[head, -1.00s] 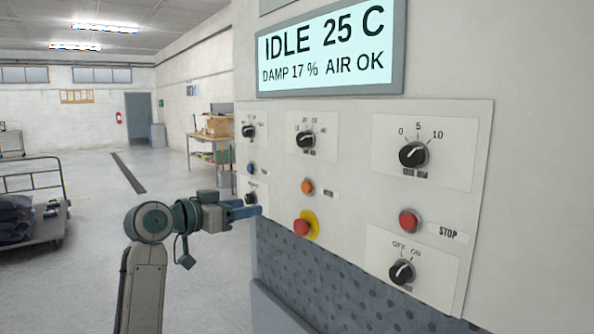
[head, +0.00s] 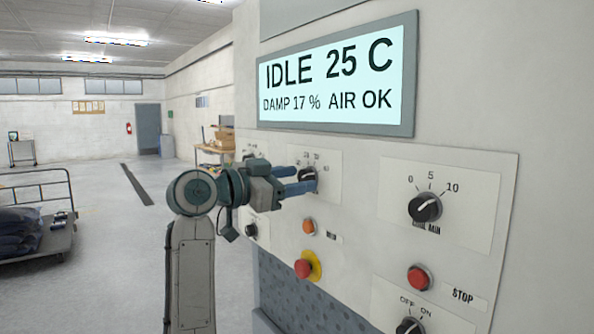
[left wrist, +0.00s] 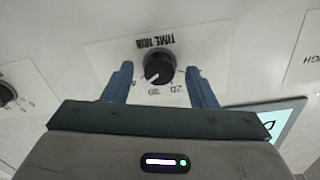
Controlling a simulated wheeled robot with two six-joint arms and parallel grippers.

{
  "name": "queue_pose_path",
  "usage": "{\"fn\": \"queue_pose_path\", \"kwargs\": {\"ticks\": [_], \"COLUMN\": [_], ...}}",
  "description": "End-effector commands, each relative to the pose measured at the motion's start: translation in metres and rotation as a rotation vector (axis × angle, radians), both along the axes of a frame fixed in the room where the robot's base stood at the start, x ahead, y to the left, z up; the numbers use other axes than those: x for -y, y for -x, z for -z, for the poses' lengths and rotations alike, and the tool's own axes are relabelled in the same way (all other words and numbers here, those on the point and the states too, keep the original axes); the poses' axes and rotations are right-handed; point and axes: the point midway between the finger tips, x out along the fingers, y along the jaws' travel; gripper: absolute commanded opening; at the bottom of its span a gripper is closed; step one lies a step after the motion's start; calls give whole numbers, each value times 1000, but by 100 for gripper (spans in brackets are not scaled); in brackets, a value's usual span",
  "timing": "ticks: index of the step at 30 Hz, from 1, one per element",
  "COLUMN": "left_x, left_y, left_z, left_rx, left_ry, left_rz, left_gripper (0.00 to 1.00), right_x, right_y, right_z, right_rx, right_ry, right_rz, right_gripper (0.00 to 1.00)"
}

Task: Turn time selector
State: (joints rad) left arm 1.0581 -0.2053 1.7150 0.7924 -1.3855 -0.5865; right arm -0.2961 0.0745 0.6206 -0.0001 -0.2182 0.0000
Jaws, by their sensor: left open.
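The time selector is a round black knob (left wrist: 159,68) on a white plate labelled TIME MIN, seen upside down in the left wrist view. Its light pointer mark faces the lower left of that picture. In the head view this knob (head: 307,175) is the upper middle one, partly hidden by my fingers. My left gripper (head: 313,180) is open, its two blue fingers reaching the knob from the left. In the left wrist view the fingers (left wrist: 160,80) stand on either side of the knob with a gap to each. I cannot tell how deep they reach.
Close by are an orange button (head: 308,227), a red button on a yellow ring (head: 303,268), a 0-5-10 knob (head: 425,208), a red STOP button (head: 419,278) and an OFF/ON knob (head: 409,327). The display (head: 335,80) reads IDLE 25 C.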

Motion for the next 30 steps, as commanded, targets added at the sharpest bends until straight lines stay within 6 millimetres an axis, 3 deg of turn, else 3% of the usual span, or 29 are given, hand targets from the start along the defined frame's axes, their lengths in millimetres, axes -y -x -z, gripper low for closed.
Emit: {"fn": "queue_pose_path", "kwargs": {"ticks": [12, 19, 30], "left_x": [8, 8, 8], "left_y": [-6, -6, -6], "left_z": [1, 1, 0], "left_rx": [1, 1, -44], "left_ry": [0, 0, 32], "left_rz": [-1, -1, -1], "left_gripper": [52, 7, 8], "right_x": [7, 7, 5], "right_y": [4, 5, 5], "right_z": [-4, -4, -4], "right_rx": [-6, -8, -8], "right_ry": [7, 7, 5], "right_rz": [-2, -2, -2], "right_gripper": [0, 0, 0]}}
